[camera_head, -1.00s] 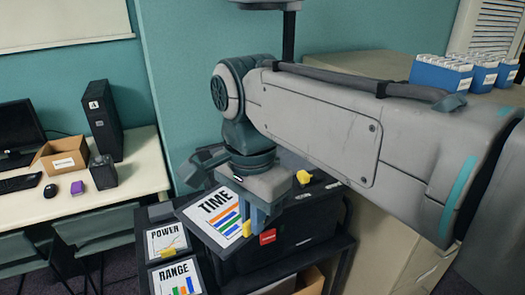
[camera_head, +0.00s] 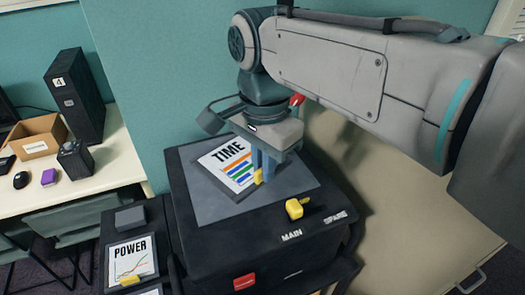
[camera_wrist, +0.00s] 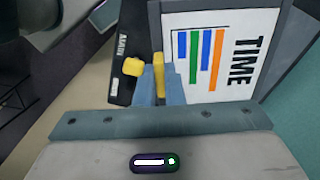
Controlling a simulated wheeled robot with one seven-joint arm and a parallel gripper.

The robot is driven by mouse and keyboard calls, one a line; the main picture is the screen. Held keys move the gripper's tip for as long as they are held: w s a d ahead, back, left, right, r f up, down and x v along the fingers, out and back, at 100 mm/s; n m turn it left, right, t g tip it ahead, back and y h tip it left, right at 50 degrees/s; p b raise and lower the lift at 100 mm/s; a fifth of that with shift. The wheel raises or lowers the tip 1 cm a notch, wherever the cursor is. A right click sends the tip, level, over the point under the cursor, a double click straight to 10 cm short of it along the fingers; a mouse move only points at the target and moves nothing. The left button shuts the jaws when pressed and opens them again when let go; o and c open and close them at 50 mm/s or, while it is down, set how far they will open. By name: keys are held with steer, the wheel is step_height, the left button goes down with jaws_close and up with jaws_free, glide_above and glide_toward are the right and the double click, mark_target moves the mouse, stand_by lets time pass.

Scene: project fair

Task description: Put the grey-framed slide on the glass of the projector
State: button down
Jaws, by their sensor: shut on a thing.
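The grey-framed slide (camera_head: 215,163), marked TIME with coloured bars, lies flat over the top of the black projector (camera_head: 210,250). My gripper (camera_head: 263,172) points down and is shut on the slide's yellow tab (camera_head: 258,177). In the wrist view, my gripper (camera_wrist: 158,85) pinches the tab (camera_wrist: 158,65), with the slide (camera_wrist: 215,60) reaching away to the right.
A yellow knob (camera_head: 294,208) stands on the projector by the MAIN and SPARE labels, close to my gripper. The POWER slide (camera_head: 132,258) is on a dark rack at left. A desk (camera_head: 110,165) holds a box (camera_head: 37,137) and computer tower (camera_head: 75,95). A teal wall is behind.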

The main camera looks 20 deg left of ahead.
steer(key=w+a+f, duration=0.1)
steer(key=w, duration=0.2)
steer(key=w+a+f+p, duration=0.1)
steer(key=w+f, duration=0.1)
steer(key=w+a+f, duration=0.1)
steer(key=w+f, duration=0.1)
steer(key=w, duration=0.1)
steer(key=shift+w+f+p, duration=0.25)
steer(key=shift+w+p, duration=0.1)
steer(key=shift+p, duration=0.05)
steer(key=shift+w+f, duration=0.1)
steer(key=shift+f, duration=0.1)
steer(key=shift+f+p, duration=0.3)
steer(key=shift+f, duration=1.6)
steer(key=shift+f, duration=0.2)
steer(key=c, duration=1.5)
jaws_free()
steer(key=shift+c, duration=0.2)
step_height(320, 180, up, 12)
steer(key=shift+r, duration=0.2)
